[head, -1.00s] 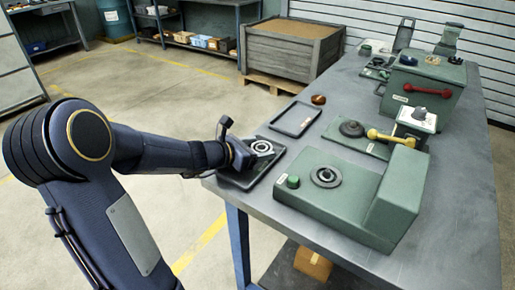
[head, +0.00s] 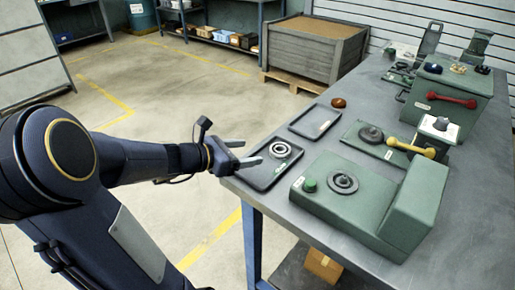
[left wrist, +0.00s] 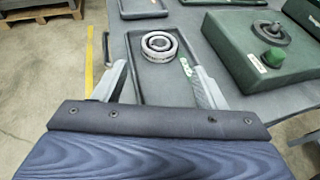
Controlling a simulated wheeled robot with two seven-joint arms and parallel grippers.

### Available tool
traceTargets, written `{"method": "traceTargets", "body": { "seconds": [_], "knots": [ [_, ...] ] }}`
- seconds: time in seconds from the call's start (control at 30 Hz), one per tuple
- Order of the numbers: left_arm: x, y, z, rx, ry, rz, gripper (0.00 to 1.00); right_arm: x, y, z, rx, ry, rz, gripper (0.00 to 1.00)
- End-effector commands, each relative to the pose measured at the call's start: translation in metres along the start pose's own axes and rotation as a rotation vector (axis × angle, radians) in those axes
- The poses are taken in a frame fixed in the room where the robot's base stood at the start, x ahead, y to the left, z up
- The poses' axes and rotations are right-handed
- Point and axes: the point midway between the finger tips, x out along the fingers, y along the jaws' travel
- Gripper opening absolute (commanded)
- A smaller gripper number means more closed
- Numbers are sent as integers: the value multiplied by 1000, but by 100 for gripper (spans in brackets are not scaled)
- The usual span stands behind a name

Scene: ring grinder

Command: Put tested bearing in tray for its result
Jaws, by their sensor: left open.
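The bearing (head: 279,149), a silver ring with a dark bore, lies flat in the near dark tray (head: 262,179), which has a green label, at the table's left front corner. It also shows in the left wrist view (left wrist: 159,46), ahead of and apart from the fingers. My left gripper (head: 248,153) is open and empty at the tray's left edge, its two fingers pointing toward the bearing. A second dark tray (head: 316,121) behind is empty. The green tester (head: 368,204) with a green button (head: 310,184) and a dark round spindle (head: 342,182) stands to the right. My right gripper is not in view.
A green plate with a dark disc (head: 370,134) and a yellow-handled lever (head: 411,148) stand behind the tester. A green box with a red handle (head: 452,100) is farther back. A small brown object (head: 338,102) lies beyond the empty tray. Floor left of the table is clear.

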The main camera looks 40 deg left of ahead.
Motion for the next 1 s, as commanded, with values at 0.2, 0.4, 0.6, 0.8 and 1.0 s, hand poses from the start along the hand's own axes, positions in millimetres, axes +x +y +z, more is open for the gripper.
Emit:
{"method": "traceTargets", "body": {
  "seconds": [0.2,0.4,0.6,0.8,1.0],
  "knots": [
    [-9,-49,10,263,29,-127,65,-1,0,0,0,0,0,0],
    [-44,-171,-5,1192,65,-495,65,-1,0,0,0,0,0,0],
    [-86,-211,-48,2056,63,-749,65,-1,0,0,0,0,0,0],
    [-100,-208,-64,2421,76,-838,65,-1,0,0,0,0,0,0],
    [-101,-207,-66,2439,80,-847,65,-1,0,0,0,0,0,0]
  ]
}}
